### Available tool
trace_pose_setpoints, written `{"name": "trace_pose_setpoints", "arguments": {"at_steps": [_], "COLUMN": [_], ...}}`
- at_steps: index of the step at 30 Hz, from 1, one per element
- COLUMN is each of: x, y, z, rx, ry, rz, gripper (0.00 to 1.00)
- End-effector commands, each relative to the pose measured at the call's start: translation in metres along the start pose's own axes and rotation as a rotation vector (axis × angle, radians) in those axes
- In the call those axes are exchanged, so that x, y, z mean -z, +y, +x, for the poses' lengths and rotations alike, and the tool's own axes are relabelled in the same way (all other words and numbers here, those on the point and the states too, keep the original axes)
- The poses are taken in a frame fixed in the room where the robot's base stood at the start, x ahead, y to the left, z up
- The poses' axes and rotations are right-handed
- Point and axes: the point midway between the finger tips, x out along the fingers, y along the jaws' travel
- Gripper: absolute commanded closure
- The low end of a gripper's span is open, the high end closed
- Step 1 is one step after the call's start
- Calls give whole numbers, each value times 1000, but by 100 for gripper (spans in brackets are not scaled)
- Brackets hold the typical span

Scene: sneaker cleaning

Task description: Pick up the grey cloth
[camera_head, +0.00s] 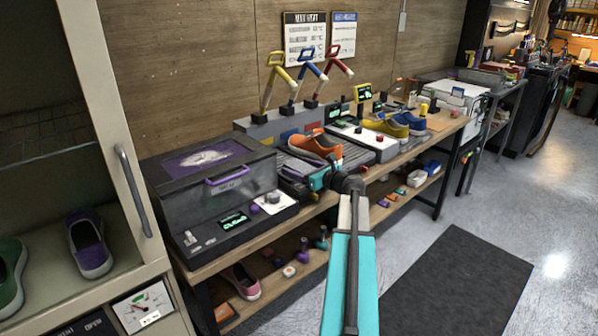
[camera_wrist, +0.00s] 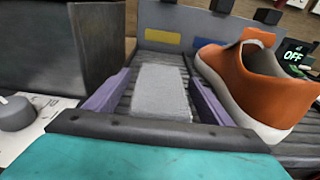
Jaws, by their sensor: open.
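The grey cloth (camera_wrist: 160,92) is a light grey flat rectangle lying on a dark ribbed surface (camera_wrist: 135,58) in the wrist view. My gripper (camera_wrist: 157,82) is open, with one purple finger on each side of the cloth. The near end of the cloth reaches toward the dark bar of the gripper. I cannot tell whether the fingers touch the surface. In the head view my gripper (camera_head: 297,172) is over the bench beside the orange sneaker, and the cloth cannot be made out there.
An orange sneaker (camera_wrist: 240,75) stands close to the right finger; it also shows in the head view (camera_head: 316,147). A dark grey box machine (camera_head: 208,172) with a knob panel (camera_head: 272,207) is on the left. Yellow, blue and red arms (camera_head: 312,75) rise behind.

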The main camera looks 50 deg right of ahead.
Motion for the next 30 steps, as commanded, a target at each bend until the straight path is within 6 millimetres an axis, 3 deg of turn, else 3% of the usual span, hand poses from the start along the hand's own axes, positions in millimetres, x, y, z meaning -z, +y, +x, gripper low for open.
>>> {"name": "trace_pose_setpoints", "arguments": {"at_steps": [7,15,30], "x": [0,0,-10], "y": [0,-1,-1], "z": [0,-1,-2], "rx": [0,1,1], "ry": [0,0,0], "rz": [0,0,-2], "gripper": [27,69,69]}}
